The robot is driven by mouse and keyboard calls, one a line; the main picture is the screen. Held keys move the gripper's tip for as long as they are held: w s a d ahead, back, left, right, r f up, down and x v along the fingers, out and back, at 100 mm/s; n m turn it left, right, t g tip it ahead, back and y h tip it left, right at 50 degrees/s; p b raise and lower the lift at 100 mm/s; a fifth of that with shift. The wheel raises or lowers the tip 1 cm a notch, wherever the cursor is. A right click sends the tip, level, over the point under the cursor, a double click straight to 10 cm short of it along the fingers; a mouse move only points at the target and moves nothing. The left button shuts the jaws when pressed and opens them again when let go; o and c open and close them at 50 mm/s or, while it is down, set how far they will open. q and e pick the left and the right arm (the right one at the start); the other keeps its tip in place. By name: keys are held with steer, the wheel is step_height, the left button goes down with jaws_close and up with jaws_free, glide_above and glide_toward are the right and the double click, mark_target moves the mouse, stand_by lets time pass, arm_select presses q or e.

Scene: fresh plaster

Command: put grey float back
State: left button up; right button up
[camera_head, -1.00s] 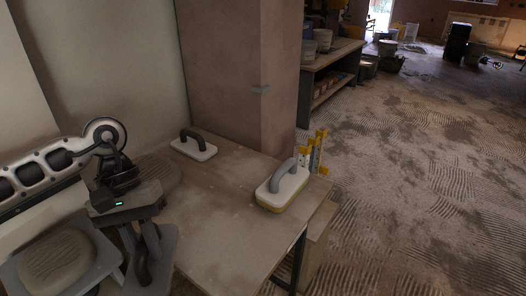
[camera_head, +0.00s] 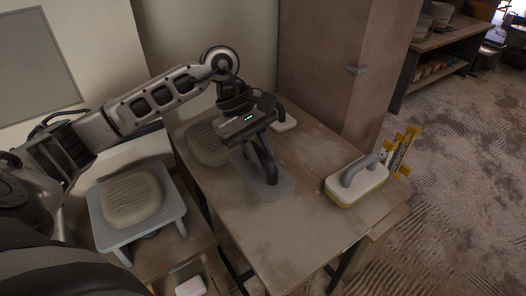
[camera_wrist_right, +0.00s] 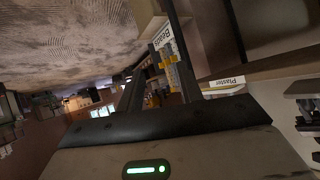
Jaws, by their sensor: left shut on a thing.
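The grey float (camera_head: 273,187) has a flat grey plate and a dark arched handle. My left gripper (camera_head: 258,142) is shut on its handle. The float is level, at or just above the middle of the wooden table (camera_head: 290,235); I cannot tell whether it touches. A white float with yellow underside (camera_head: 357,188) lies near the table's right edge. Another white float (camera_head: 285,124) is at the back, partly hidden by my gripper. In the right wrist view my right gripper (camera_wrist_right: 160,75) has its fingers apart with nothing between them.
A plaster mound (camera_head: 206,143) sits at the table's back left. A blue-grey stand (camera_head: 100,225) bears another mound (camera_head: 131,198) at lower left. A pillar (camera_head: 335,65) rises behind the table. Yellow tools (camera_head: 402,150) stand at its right edge. The table's front is clear.

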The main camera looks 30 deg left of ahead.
mark_target(262, 177)
arm_select(q)
steer(key=shift+f+b, duration=0.3)
steer(key=shift+f, duration=0.45)
step_height(262, 177, down, 4)
steer(key=shift+r+b, duration=0.25)
steer(key=shift+b, duration=0.55)
steer(key=shift+f, duration=0.45)
arm_select(e)
steer(key=shift+a+f, duration=0.2)
steer(key=shift+f, duration=0.1)
arm_select(q)
steer(key=shift+f+b, duration=0.2)
steer(key=shift+b, duration=0.3)
arm_select(e)
steer(key=shift+f, duration=0.45)
arm_select(q)
steer(key=shift+f, duration=0.1)
arm_select(e)
steer(key=shift+w+f, duration=0.1)
steer(key=shift+w, duration=0.05)
arm_select(q)
steer(key=o, duration=1)
